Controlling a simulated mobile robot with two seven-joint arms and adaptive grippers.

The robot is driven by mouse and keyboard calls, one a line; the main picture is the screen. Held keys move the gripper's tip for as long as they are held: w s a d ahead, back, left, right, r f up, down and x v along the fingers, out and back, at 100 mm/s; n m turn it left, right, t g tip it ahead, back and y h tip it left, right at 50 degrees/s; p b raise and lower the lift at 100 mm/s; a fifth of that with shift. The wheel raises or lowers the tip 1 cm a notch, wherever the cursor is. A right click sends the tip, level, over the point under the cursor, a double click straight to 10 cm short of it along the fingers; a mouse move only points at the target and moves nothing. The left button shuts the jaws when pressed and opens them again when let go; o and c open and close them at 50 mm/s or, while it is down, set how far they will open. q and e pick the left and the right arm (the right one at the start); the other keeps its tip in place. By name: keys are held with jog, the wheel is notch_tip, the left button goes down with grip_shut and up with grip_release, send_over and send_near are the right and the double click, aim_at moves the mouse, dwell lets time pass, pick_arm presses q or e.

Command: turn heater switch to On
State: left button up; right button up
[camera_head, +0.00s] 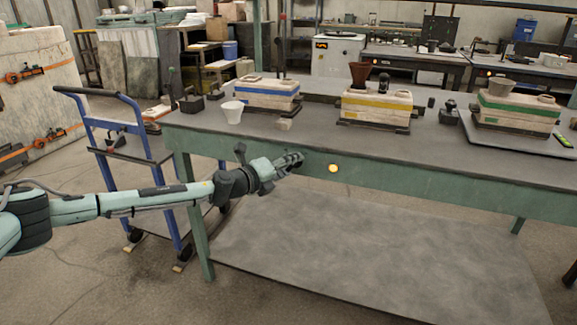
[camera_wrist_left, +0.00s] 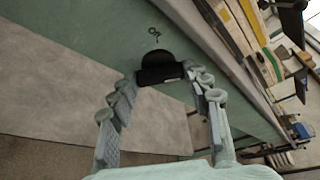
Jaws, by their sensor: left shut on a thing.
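The heater switch is a black knob (camera_wrist_left: 158,67) on the green front panel of the workbench, with a small dark marking just beyond it in the left wrist view; I cannot read the marking surely. My left gripper (camera_head: 298,160) reaches the panel from the left, and in the left wrist view its fingertips (camera_wrist_left: 167,80) are on both sides of the knob, shut on it. A round yellow light (camera_head: 333,168) glows on the panel just right of the gripper. My right gripper is not in view.
The workbench (camera_head: 250,140) carries moulds with a blue band (camera_head: 268,92), a yellow band (camera_head: 376,106) and a green band (camera_head: 515,112). A white cup (camera_head: 232,112) stands near its left end. A blue cart (camera_head: 125,150) stands left of the bench. The space before the panel is clear.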

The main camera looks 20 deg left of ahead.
pick_arm(q)
jog(key=shift+a+r+m+y, duration=0.1)
jog(key=shift+m+y, duration=0.4)
jog(key=shift+m, duration=0.1)
dwell(0.3)
jog(key=o, duration=1.2)
jog(key=shift+c, duration=0.2)
jog(key=v, duration=1.2)
jog(key=shift+w+r, duration=0.1)
jog(key=shift+w, duration=0.05)
